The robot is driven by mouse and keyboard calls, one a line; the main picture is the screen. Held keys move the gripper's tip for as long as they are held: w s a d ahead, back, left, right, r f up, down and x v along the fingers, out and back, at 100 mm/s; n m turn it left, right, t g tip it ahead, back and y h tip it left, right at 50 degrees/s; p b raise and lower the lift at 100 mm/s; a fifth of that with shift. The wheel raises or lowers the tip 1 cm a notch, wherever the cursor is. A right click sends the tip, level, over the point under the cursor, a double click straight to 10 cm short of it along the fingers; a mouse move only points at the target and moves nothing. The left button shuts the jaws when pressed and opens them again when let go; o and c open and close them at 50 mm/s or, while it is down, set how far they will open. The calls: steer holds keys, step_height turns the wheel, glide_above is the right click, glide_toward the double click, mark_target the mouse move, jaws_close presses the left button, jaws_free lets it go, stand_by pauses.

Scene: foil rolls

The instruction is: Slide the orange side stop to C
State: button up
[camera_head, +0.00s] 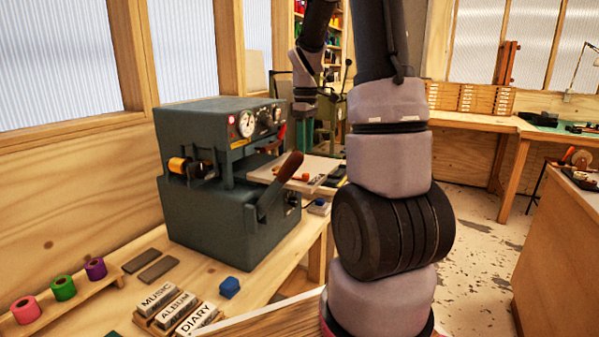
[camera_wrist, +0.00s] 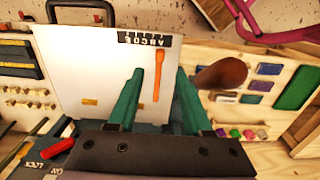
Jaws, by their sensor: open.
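The orange side stop (camera_wrist: 158,75) is a thin bar with a thicker head on the white plate (camera_wrist: 85,75) in the wrist view. Its head lies just below the right end of a dark lettered scale (camera_wrist: 150,38), whose letters are upside down and too small to read surely. The stop also shows as a small orange spot in the head view (camera_head: 304,177). My gripper (camera_wrist: 160,71) is open, its two green fingers appearing on either side of the stop. I cannot tell whether they touch it or hover above.
A dark green press (camera_head: 215,215) with gauges stands on the wooden bench. Its lever has a brown handle (camera_wrist: 222,73), close right of my fingers in the wrist view.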

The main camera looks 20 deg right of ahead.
step_height(320, 180, down, 8)
steer(key=shift+f, duration=0.1)
stand_by(0.4)
steer(key=shift+d, duration=0.1)
jaws_close()
stand_by(1.1)
